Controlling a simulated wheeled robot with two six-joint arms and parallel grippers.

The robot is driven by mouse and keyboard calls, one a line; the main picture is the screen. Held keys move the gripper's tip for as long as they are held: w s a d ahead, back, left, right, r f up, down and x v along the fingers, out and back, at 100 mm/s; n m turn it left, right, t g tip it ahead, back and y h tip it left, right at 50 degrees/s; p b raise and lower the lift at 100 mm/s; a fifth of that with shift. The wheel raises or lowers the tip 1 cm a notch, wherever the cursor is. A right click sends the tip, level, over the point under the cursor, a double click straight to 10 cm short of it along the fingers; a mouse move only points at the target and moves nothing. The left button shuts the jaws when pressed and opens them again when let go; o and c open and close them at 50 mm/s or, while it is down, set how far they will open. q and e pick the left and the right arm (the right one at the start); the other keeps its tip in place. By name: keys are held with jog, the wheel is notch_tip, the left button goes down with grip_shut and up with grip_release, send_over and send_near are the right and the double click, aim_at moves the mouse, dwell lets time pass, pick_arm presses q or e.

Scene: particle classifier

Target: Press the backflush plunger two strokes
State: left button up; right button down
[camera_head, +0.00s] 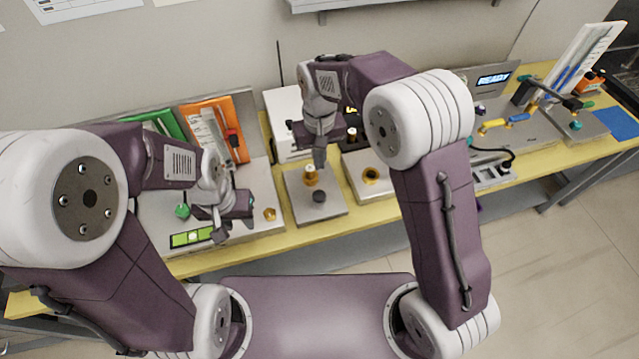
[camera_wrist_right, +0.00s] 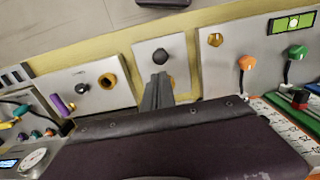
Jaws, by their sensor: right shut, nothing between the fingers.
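A small grey plate (camera_head: 333,211) on the bench carries a brass post (camera_head: 311,175) and a dark round knob (camera_head: 319,197); no label tells which is the backflush plunger. My right gripper (camera_head: 319,162) is shut and empty, pointing down right at the brass post; I cannot tell whether it touches.
A brass knob (camera_head: 269,214) and a green knob (camera_head: 182,211) sit on the left panel. A brass ring (camera_head: 371,175) is on the panel to the right. Green and orange binders (camera_head: 215,130) stand behind. The yellow bench (camera_head: 365,217) is bare along its front edge.

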aim_at(320, 195)
jog(key=shift+w+d+f, duration=0.1)
notch_tip(320, 195, down, 14)
jog(key=shift+r+p, duration=0.1)
jog(key=shift+p, duration=0.8)
